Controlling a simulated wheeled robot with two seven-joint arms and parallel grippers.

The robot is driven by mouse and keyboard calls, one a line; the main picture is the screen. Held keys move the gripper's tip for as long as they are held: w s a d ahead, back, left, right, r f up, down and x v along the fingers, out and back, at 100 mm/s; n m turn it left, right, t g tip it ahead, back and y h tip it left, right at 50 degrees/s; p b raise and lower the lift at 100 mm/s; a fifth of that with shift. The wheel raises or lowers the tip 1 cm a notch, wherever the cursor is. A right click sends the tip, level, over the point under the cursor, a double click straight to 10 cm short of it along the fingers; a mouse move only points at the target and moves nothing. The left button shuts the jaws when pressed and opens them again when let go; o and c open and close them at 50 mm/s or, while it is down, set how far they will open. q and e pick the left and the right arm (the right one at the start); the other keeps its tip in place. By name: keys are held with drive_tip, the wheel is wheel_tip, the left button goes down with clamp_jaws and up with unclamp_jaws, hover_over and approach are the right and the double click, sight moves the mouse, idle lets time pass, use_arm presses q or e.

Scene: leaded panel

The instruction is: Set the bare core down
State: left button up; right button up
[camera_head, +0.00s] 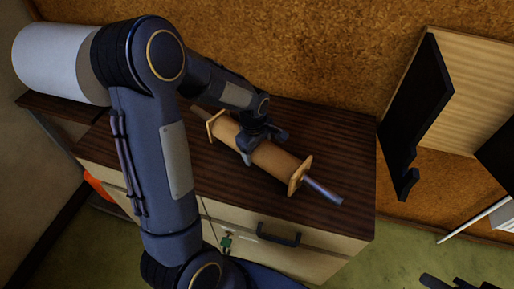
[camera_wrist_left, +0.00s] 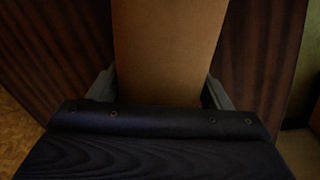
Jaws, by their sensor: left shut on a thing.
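The bare core (camera_head: 275,158) is a tan cylinder with a pale square flange at each end and a grey metal rod sticking out along its axis. It lies slantwise over the dark wooden cabinet top (camera_head: 335,150). My left gripper (camera_head: 252,148) is shut on the middle of its barrel from above. In the left wrist view the tan barrel (camera_wrist_left: 168,50) fills the space between the two grey fingers (camera_wrist_left: 160,92). I cannot tell whether the core touches the wood or hangs just above it.
The cabinet's front has drawers with a dark handle (camera_head: 278,235) and a small green item (camera_head: 226,243). A brown wall stands behind. At right is a pale wooden unit (camera_head: 470,90) with a black panel (camera_head: 418,105). A dark shape at bottom right is cut off, possibly my right gripper.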

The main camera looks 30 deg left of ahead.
use_arm(q)
drive_tip(key=shift+f, duration=0.15)
drive_tip(key=o, duration=1.5)
drive_tip(key=shift+r, duration=0.4)
drive_tip(key=r, duration=0.3)
drive_tip(key=s+r, duration=0.1)
drive_tip(key=r, duration=0.3)
drive_tip(key=r+p, duration=0.1)
drive_tip(key=r, duration=0.3)
drive_tip(key=shift+s+a+r, duration=0.1)
drive_tip(key=shift+s, duration=0.05)
drive_tip(key=s+d+r+m+t+h, duration=0.1)
drive_tip(key=s+d+r+m+t, duration=0.1)
drive_tip(key=s+m, duration=0.5)
drive_tip(key=s+d+r+m+t+h, duration=0.1)
drive_tip(key=s+d+m, duration=0.4)
drive_tip(key=s, duration=0.7)
drive_tip(key=m+t+h, duration=0.1)
drive_tip(key=m, duration=0.1)
drive_tip(key=shift+s+r+m+h, duration=0.25)
drive_tip(key=shift+r+m+h, duration=0.05)
drive_tip(key=shift+r, duration=0.05)
drive_tip(key=shift+d+r, duration=0.1)
drive_tip(key=shift+r, duration=0.1)
